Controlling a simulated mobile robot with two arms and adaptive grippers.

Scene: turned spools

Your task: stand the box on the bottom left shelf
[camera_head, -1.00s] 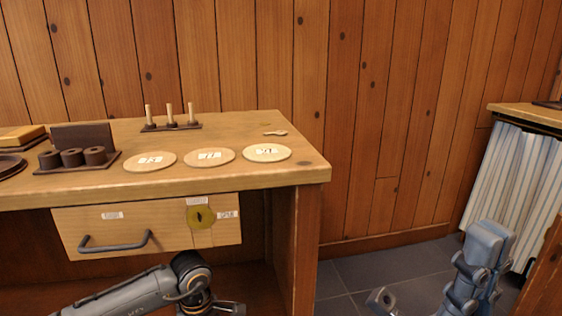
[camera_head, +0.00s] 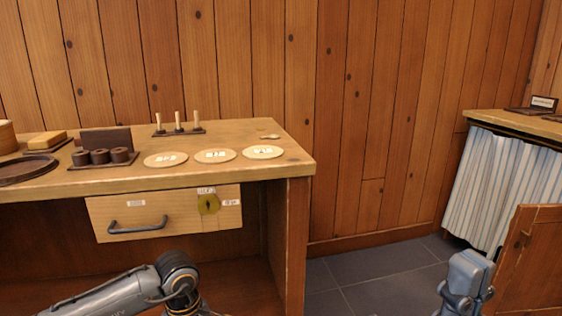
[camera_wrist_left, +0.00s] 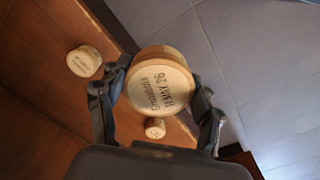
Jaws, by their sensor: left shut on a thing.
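The box (camera_wrist_left: 160,85) is a round, pale wooden one with a dark-lettered lid, seen in the left wrist view. My left gripper (camera_wrist_left: 157,103) is shut on it, one finger on each side. Below it is a brown wooden surface (camera_wrist_left: 45,110); I cannot tell whether this is the bottom left shelf. In the head view my left arm crosses in front of the bench's open lower part, and its gripper is out of sight. My right gripper (camera_head: 462,288) is at the bottom right, cut off by the frame edge, its fingers unclear.
Two smaller round labelled wooden pieces (camera_wrist_left: 84,61) (camera_wrist_left: 155,128) are on the brown surface. The bench (camera_head: 230,175) carries discs, spools and pegs above a closed drawer (camera_head: 165,212). A wooden door panel (camera_head: 530,260) stands at right. Grey floor (camera_head: 375,285) is clear between.

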